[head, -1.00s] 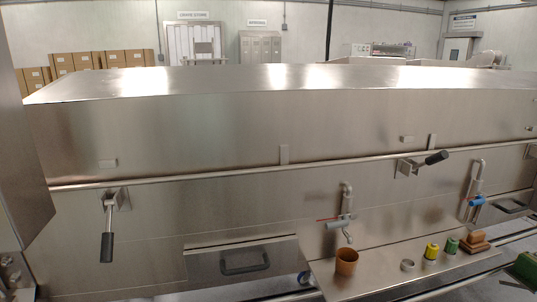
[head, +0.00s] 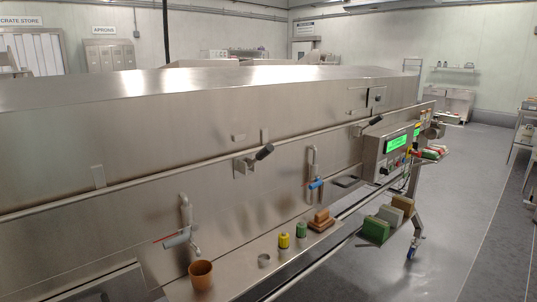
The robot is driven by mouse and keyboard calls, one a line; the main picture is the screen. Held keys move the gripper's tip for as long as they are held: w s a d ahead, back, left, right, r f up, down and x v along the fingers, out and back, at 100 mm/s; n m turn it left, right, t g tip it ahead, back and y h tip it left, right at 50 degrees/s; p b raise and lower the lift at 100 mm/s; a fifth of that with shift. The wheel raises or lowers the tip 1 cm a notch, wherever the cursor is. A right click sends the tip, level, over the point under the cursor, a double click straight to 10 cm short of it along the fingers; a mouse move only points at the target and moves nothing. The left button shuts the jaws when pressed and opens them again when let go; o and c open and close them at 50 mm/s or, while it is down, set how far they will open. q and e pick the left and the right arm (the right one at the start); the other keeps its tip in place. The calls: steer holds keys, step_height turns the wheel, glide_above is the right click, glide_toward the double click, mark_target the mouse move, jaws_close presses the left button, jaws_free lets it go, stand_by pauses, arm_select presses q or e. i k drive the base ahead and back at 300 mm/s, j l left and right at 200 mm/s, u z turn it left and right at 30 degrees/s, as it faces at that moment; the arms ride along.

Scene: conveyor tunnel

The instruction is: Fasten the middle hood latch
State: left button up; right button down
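The middle hood latch (head: 246,163) sits on the steel tunnel side just under the long horizontal rail, a little left of centre. Its black-gripped handle (head: 264,152) sticks out and up to the right. A small catch block (head: 238,138) is on the hood (head: 190,125) above it, and the latch looks apart from it. Another latch (head: 367,124), farther right, has its handle raised in a similar way. Neither of my grippers shows in the head view.
A control box (head: 388,150) juts out farther right. The floor (head: 440,220) at right is open.

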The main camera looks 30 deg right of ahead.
mark_target(268, 149)
steer(key=i+l+u, duration=0.1)
steer(key=l+u, duration=0.3)
steer(key=l, duration=2.15)
